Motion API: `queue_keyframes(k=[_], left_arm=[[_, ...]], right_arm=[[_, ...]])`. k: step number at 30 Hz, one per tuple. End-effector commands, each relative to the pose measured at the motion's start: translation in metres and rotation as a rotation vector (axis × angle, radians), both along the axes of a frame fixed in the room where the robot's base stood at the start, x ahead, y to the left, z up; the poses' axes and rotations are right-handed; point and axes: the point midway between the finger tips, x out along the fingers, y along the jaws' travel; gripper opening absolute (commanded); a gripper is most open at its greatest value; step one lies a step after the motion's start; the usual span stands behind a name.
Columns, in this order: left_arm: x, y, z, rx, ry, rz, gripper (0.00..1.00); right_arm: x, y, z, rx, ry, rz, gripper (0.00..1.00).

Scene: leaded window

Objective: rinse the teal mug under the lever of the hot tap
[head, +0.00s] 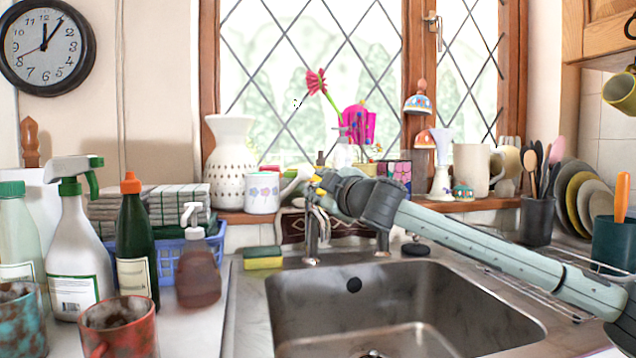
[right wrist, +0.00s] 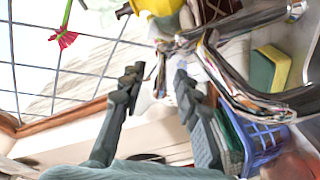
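A mottled teal and rust mug (head: 20,322) stands on the counter at the far lower left of the head view, cut off by the frame edge. My right gripper (head: 318,188) is at the left one of two metal taps (head: 311,235), far from the mug. In the right wrist view my right gripper (right wrist: 157,78) has its fingers apart, with a shiny thin part of a tap (right wrist: 230,75) showing between and beyond them. I cannot tell if they touch it. The lever is mostly hidden, and no hot mark is readable. My left gripper is not in view.
A red mug (head: 120,328), bottles and a blue basket (head: 215,250) crowd the left counter. A sponge (head: 263,258) lies behind the sink (head: 400,295), which looks empty. A vase (head: 229,165) and cups line the sill. My right arm crosses above the sink's right side.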

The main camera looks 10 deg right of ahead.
Motion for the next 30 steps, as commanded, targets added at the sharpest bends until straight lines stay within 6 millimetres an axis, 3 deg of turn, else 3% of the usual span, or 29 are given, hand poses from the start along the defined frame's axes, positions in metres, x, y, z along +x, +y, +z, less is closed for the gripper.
queue_keyframes(k=[9,17,30], left_arm=[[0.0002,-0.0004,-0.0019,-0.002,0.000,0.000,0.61],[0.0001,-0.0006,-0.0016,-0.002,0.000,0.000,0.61],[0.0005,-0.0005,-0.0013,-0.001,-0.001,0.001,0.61]], right_arm=[[0.0038,0.0012,-0.0006,0.000,0.000,0.001,0.32],[0.0036,0.0010,-0.0004,0.001,0.000,0.001,0.00],[0.0032,0.0005,-0.0006,0.001,0.000,0.001,0.00]])
